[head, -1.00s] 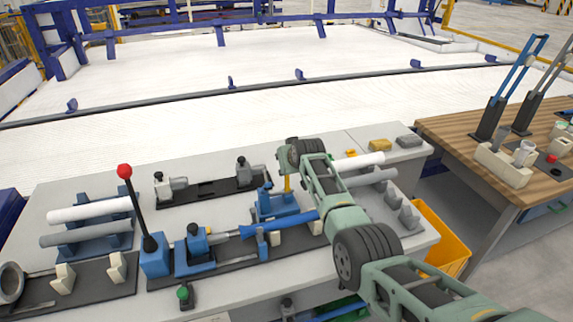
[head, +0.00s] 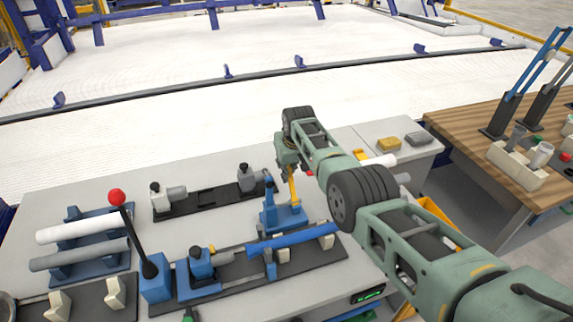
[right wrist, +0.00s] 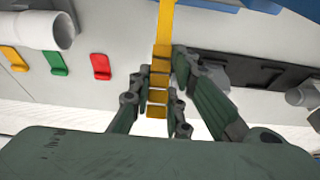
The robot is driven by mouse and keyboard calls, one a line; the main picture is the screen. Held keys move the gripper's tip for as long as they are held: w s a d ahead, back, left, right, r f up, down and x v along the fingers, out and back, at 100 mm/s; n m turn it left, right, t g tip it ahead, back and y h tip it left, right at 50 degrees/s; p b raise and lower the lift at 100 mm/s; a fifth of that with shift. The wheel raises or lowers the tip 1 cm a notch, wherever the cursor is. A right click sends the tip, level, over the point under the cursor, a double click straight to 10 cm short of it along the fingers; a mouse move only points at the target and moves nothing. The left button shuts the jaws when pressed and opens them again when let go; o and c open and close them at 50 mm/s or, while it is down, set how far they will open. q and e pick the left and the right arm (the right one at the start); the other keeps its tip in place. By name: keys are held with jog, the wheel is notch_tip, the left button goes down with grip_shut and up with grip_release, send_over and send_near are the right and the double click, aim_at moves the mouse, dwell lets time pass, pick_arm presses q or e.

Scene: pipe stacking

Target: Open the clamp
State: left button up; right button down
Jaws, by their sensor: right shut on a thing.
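The clamp (head: 285,215) is a blue block with a yellow handle (head: 293,186) that stands up from it, on the workbench in the head view. My right gripper is shut on the ribbed yellow handle (right wrist: 159,75) in the right wrist view, its fingers (right wrist: 160,92) on both sides of it. In the head view my own arm link and wrist hide most of the gripper. A blue pipe (head: 292,241) lies in front of the clamp on a dark fixture plate. My left gripper is not in view.
A lever with a red knob (head: 117,197) stands at the left. White (head: 77,229) and grey pipes (head: 80,254) lie on a blue rack beside it. A black rail with grey fittings (head: 205,197) lies behind. A wooden table (head: 480,135) stands at the right.

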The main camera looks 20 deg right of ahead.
aim_at(293, 185)
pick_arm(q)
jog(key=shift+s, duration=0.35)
pick_arm(e)
jog(key=shift+d, duration=0.2)
jog(key=c, duration=1.9)
grip_release()
jog(key=shift+o, duration=1.1)
jog(key=shift+w+f, duration=0.1)
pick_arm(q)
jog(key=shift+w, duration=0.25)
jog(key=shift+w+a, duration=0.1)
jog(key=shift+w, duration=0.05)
pick_arm(e)
jog(key=shift+a, duration=0.1)
jog(key=shift+v, duration=1)
jog(key=v, duration=1)
